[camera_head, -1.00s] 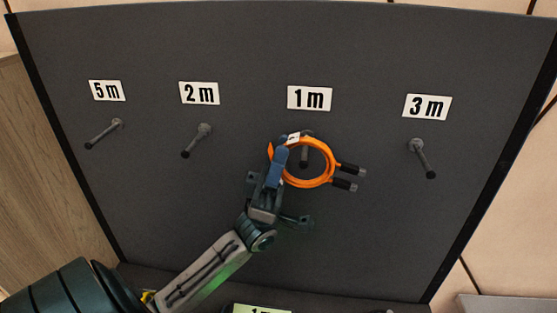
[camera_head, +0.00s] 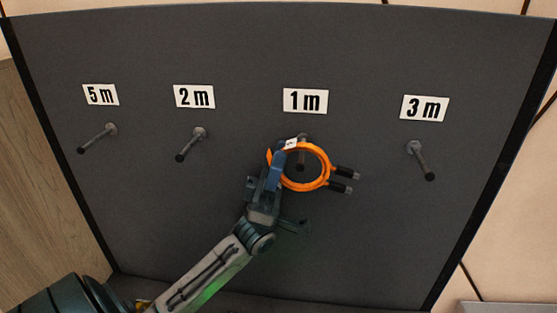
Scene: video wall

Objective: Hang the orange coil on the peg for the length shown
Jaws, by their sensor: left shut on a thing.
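The orange coil (camera_head: 326,171) is at the 1 m peg (camera_head: 301,160), below the sign reading 1 m (camera_head: 305,101). Two dark connectors stick out from its right side, and a small white tag is at its upper left. My left gripper (camera_head: 274,168) is shut on the left side of the coil. The peg shows inside the coil's ring, but I cannot tell whether the coil rests on it. The writing on the coil's tag is too small to read. My right gripper does not show.
The dark panel also carries the 5 m peg (camera_head: 97,138), the 2 m peg (camera_head: 191,145) and the 3 m peg (camera_head: 421,161), each empty under its sign. The panel is clear below the pegs on the right. A wooden side wall (camera_head: 40,190) stands at the left.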

